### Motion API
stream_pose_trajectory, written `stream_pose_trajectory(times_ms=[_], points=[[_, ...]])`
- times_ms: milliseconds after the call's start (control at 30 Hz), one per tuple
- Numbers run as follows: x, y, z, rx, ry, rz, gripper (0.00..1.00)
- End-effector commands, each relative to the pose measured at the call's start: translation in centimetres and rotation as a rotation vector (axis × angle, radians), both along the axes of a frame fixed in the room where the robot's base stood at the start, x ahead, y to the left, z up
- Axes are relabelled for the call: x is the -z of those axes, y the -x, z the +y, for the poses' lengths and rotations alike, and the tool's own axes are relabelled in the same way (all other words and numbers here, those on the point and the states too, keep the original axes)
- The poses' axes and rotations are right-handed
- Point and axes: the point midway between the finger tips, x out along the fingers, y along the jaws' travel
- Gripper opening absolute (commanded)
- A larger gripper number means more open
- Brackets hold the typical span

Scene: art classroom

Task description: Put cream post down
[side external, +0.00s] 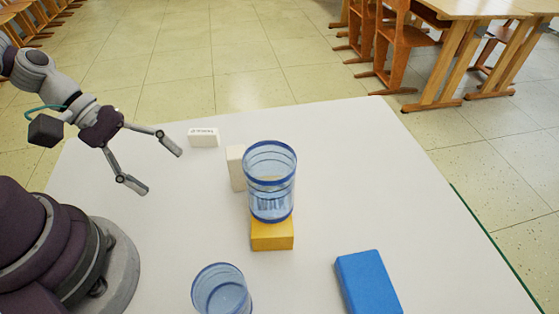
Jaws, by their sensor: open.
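A cream post (236,168) stands upright near the middle of the white table, partly hidden behind a clear blue-rimmed cup. My gripper (151,165) is open and empty, to the left of the post and apart from it. Its two fingers are spread wide above the table's left side.
The blue-rimmed cup (271,165) appears to rest on a yellow block (272,236). A second clear cup (221,291) is at the front, and a blue block (368,282) lies at front right. A small white block with lettering (203,138) lies farther back.

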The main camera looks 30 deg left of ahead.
Motion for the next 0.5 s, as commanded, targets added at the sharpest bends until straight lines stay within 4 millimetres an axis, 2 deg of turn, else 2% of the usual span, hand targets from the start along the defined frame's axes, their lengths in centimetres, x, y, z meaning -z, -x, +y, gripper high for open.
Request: stream_pose_trajectory(times_ms=[33,100,200,367,500], points=[[0.5,-0.3,-0.3,-0.164,0.149,0.063,0.65],[0.5,-1.1,-0.5,-0.381,0.344,0.127,0.65],[0.3,-2.4,0.1,-0.63,0.567,0.191,0.65],[0.1,-3.4,0.9,-0.816,0.743,0.235,0.65],[0.7,-5.1,-0.8,-0.822,0.761,0.242,0.65]])
